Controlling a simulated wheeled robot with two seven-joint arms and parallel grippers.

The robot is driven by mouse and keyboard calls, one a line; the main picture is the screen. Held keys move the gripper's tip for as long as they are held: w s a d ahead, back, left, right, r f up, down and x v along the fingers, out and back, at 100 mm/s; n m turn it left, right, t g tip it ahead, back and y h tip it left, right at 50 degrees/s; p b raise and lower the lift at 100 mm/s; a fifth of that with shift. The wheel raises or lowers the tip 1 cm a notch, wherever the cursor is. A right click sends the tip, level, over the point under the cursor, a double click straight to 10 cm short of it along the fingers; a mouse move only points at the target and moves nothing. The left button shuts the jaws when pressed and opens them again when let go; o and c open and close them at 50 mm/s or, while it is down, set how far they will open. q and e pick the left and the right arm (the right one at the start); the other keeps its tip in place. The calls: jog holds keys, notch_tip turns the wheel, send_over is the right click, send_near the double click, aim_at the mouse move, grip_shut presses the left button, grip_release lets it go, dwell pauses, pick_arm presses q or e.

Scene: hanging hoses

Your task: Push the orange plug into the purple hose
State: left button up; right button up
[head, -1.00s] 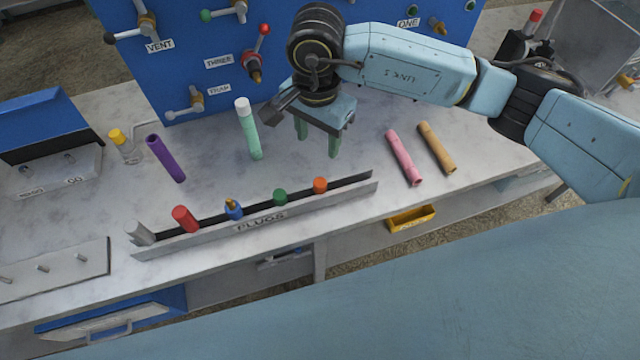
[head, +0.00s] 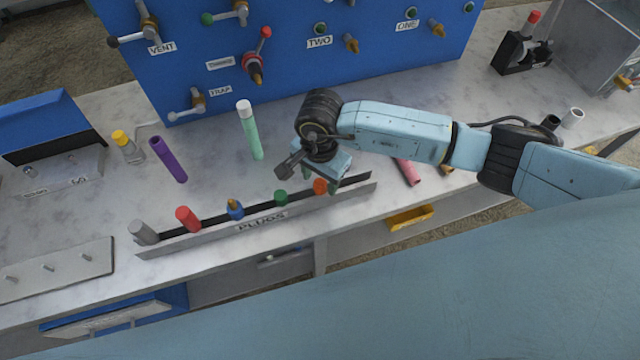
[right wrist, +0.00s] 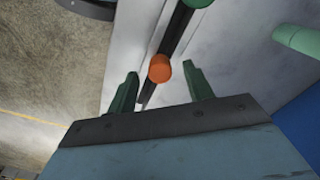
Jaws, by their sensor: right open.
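The orange plug (head: 320,187) sits in the right end of the plug rack (head: 262,221). In the right wrist view the orange plug (right wrist: 160,68) lies between and a little beyond my green fingertips. My right gripper (head: 318,184) is open and empty over this end of the rack, its fingers on either side of the plug (right wrist: 160,90). My left gripper is not in view.
Grey (head: 143,233), red (head: 187,219), blue (head: 235,210) and green (head: 281,198) plugs share the rack. A mint hose (head: 250,135) with a white end stands between the purple hose and my right arm. A pink hose (head: 409,172) is partly behind my arm. A blue panel (head: 300,75) with valves stands behind.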

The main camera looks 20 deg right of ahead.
jog(key=c, duration=1.1)
jog(key=shift+o, duration=0.2)
jog(key=shift+r, duration=0.1)
